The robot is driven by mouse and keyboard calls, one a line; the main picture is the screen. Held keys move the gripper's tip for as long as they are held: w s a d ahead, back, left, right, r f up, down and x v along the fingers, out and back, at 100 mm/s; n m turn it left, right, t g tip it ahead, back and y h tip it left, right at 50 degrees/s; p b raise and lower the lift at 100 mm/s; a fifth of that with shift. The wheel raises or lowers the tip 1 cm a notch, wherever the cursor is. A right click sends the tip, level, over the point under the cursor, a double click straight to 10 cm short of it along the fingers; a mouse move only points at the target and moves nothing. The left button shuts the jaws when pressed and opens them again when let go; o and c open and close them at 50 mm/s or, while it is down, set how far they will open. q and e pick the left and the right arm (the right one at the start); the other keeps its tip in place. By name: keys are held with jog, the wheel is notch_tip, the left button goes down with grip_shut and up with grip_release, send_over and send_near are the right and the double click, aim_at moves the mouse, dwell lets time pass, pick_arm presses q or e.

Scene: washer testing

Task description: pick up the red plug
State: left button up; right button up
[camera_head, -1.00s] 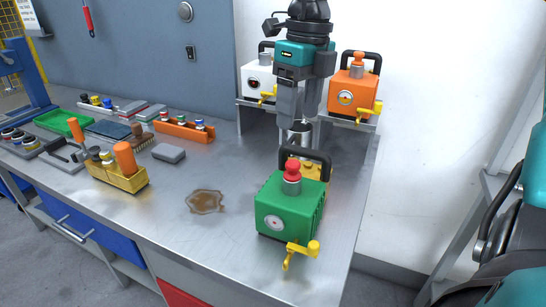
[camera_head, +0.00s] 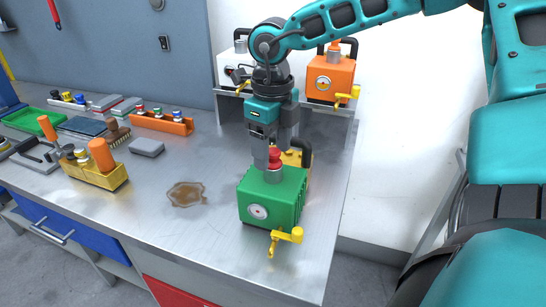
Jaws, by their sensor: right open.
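The red plug (camera_head: 274,157) stands on a grey neck on top of the green box (camera_head: 275,198), which has a round gauge, a black handle and a yellow tap. My right gripper (camera_head: 268,160) points down at the plug, its fingers open and close around or beside it. I cannot tell whether the fingers touch the plug. The fingers partly hide the plug and the black handle. My left gripper is not in view.
White (camera_head: 232,70) and orange (camera_head: 330,78) boxes stand on a raised shelf behind. A brown puddle (camera_head: 186,194) lies to the left. A yellow tool holder (camera_head: 95,174) and several trays occupy the left bench.

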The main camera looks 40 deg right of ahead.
jog(key=shift+f, duration=0.55)
jog(key=c, duration=1.1)
jog(key=shift+r, duration=0.15)
